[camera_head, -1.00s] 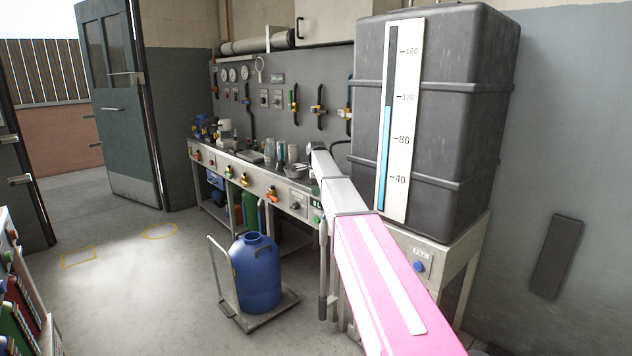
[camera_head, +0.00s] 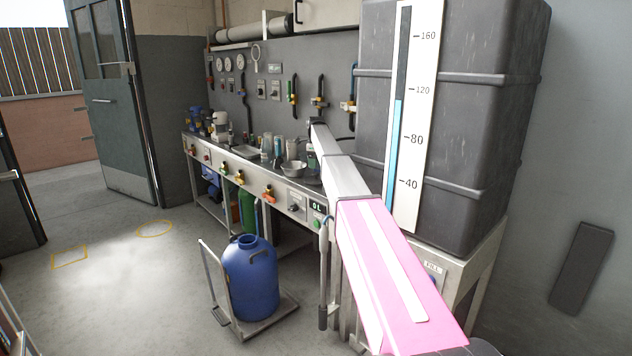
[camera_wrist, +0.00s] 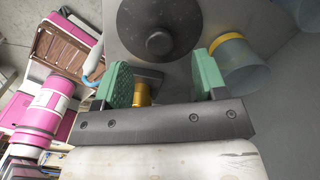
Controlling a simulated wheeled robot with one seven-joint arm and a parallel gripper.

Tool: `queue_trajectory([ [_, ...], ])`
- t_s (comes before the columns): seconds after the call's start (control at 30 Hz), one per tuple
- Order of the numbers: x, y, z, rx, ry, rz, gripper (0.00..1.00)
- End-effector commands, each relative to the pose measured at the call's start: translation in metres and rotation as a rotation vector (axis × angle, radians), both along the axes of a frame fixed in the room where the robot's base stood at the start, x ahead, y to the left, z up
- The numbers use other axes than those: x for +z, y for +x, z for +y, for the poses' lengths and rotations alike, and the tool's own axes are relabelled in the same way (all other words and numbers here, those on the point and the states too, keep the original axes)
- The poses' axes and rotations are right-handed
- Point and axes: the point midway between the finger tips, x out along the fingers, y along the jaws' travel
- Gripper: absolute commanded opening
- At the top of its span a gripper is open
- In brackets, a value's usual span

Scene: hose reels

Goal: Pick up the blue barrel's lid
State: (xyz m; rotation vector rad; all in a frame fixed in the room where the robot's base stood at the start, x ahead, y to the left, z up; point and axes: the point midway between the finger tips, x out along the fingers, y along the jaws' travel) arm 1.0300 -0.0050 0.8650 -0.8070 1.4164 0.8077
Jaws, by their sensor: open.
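The blue barrel (camera_head: 251,284) stands upright on a low grey trolley (camera_head: 226,317) in front of the bench, and its top looks open. In the wrist view, a dark round disc with a central knob (camera_wrist: 158,42) lies on a grey surface. It looks like a lid; I cannot tell for sure that it is the barrel's. My gripper (camera_wrist: 163,75) is open, with green pads apart and nothing held. The disc and knob show just beyond the fingertips, centred between them.
A clear jar with a yellow band (camera_wrist: 234,62) is close beside the right finger. A brass-coloured piece (camera_wrist: 142,94) shows by the left finger. The big grey tank (camera_head: 460,130) stands right of my arm. The bench (camera_head: 270,180) carries several vessels. Floor at left is clear.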

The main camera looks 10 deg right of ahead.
Motion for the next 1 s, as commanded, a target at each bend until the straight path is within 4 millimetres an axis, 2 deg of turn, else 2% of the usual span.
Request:
queue_trajectory([
  [0.27, -0.020, -0.001, -0.001, 0.001, 0.000, 0.000, 0.65],
  [0.53, -0.056, -0.002, -0.001, 0.001, 0.000, 0.000, 0.65],
  [0.8, -0.061, -0.002, -0.001, 0.001, 0.000, -0.001, 0.65],
  [0.87, -0.061, -0.002, -0.001, 0.001, -0.001, -0.001, 0.49],
  [0.9, -0.061, -0.002, -0.001, 0.001, -0.001, -0.001, 0.36],
  [0.97, -0.061, -0.002, -0.001, 0.001, -0.001, -0.001, 0.16],
  [1.0, -0.061, -0.002, -0.001, 0.001, -0.001, -0.001, 0.12],
])
